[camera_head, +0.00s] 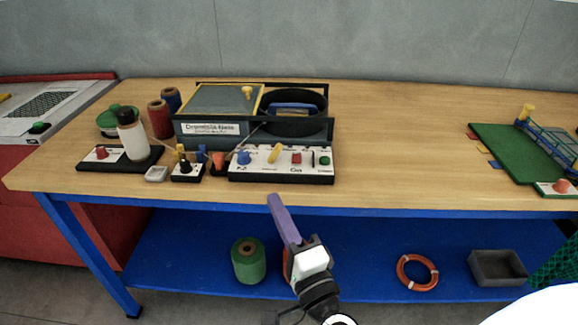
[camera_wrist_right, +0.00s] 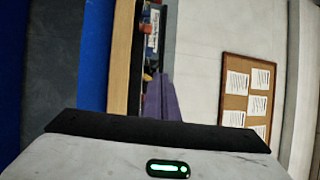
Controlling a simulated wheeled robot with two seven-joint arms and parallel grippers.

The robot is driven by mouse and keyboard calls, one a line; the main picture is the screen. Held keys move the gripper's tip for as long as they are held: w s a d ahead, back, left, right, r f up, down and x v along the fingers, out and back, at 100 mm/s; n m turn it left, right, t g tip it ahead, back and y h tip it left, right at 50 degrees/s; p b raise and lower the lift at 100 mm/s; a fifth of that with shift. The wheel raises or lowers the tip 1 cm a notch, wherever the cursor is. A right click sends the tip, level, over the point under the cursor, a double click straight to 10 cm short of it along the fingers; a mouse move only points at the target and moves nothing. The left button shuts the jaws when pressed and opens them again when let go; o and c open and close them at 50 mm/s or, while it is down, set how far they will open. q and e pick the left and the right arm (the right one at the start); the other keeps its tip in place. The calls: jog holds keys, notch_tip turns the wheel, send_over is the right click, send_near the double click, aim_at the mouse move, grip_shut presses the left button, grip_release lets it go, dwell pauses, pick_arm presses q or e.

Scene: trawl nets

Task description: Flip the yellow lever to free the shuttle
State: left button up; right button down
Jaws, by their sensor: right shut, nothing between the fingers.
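A yellow lever (camera_head: 275,153) stands tilted on the white control panel (camera_head: 250,173) at the front of the table machine, between a blue knob and a red button. A blue and grey piece, perhaps the shuttle (camera_head: 293,109), sits inside the black ring of the machine (camera_head: 209,130). My right gripper (camera_head: 274,199) is shut and empty. Its purple fingers point up, just in front of the table's front edge, below the panel and apart from the lever. The fingers also show in the right wrist view (camera_wrist_right: 160,100); the lever cannot be made out there. My left gripper is out of view.
Bottles, spools and small knob boxes stand left of the panel on the wooden table (camera_head: 400,150). The table is clear right of the machine up to a green board (camera_head: 510,150). Below, a blue shelf holds a green spool (camera_head: 248,262), an orange ring (camera_head: 417,272) and a dark tray (camera_head: 497,268).

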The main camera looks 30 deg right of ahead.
aim_at(289, 170)
jog(key=d+m+h, duration=0.1)
jog(key=m, duration=0.2)
jog(key=w+d+m+g+h, duration=0.1)
jog(key=d+m+h, duration=0.1)
jog(key=m, duration=0.1)
jog(key=d+m+h, duration=0.1)
jog(key=d+m, duration=0.1)
jog(key=shift+w+r+m+g+h+b, duration=0.15)
jog(key=shift+m+g+h+b, duration=0.25)
jog(key=x, duration=1)
jog(key=shift+p, duration=0.3)
